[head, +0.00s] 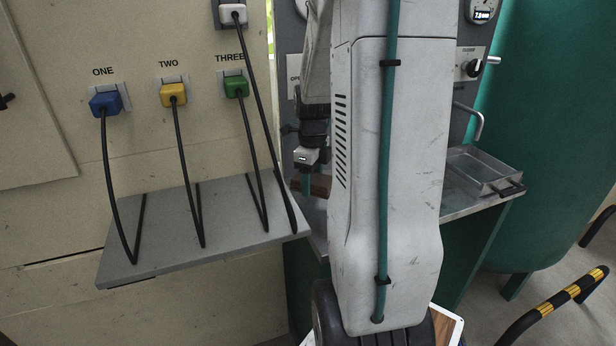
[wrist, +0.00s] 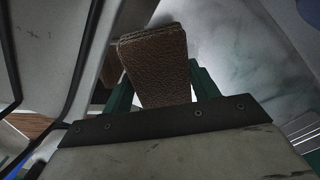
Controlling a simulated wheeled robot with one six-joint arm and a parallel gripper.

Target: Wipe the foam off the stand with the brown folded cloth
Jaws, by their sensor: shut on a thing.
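My gripper (wrist: 163,84) is shut on the brown folded cloth (wrist: 158,62), which sticks out between its two green fingers in the wrist view. In the head view my gripper (head: 308,184) is partly hidden behind my own arm, and a bit of the brown cloth (head: 321,185) shows beside it, low over the metal worktop. Beyond the cloth in the wrist view is a pale surface with grey smudges (wrist: 235,50); I cannot tell whether this is the stand or foam. My arm hides much of the worktop in the head view, and no foam is clearly visible there.
A grey shelf (head: 180,235) juts from the wall at left, under blue (head: 104,104), yellow (head: 173,94) and green (head: 235,86) plugs with hanging black cables. A shallow metal tray (head: 484,171) is on the worktop (head: 460,207) at right. A large green tank (head: 560,130) stands beyond.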

